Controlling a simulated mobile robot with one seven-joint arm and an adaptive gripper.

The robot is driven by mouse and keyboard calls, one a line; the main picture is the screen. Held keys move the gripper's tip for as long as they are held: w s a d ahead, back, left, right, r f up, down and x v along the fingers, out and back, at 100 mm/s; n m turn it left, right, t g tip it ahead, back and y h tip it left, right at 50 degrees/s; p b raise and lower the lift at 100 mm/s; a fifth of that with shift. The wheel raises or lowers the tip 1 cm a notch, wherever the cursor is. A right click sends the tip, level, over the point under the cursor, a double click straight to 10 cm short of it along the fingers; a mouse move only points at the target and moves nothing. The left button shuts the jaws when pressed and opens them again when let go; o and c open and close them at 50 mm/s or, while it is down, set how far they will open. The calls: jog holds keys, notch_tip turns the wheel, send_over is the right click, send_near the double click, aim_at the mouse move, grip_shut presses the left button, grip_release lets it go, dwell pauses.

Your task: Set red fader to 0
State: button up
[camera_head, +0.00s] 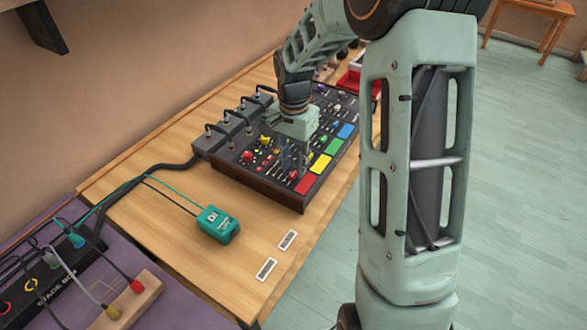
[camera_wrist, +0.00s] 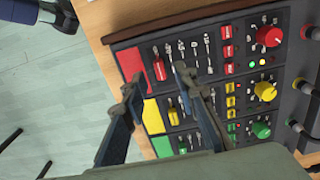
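The mixer panel (camera_head: 250,185) lies on the wooden table, and the wrist view shows its red, yellow and green sections. The red fader (camera_wrist: 159,69) has a red cap on a dark slot, beside the red pad (camera_wrist: 131,64). Its scale marks are too small to read. My gripper (camera_wrist: 158,78) is open, with its two fingers apart on either side of the red fader in the picture. I cannot tell whether either finger touches the cap. In the head view my gripper (camera_head: 295,160) is over the near end of the panel.
A yellow fader (camera_wrist: 173,116) and a green fader (camera_wrist: 183,147) sit beside the red one. A red knob (camera_wrist: 269,36) and small buttons share the panel. Cables plug in along its back. A teal DI box (camera_head: 217,224) stands on the table in front.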

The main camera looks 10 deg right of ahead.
aim_at(294, 176)
jog(key=shift+f, duration=1.2)
grip_shut()
jog(key=shift+a, duration=0.1)
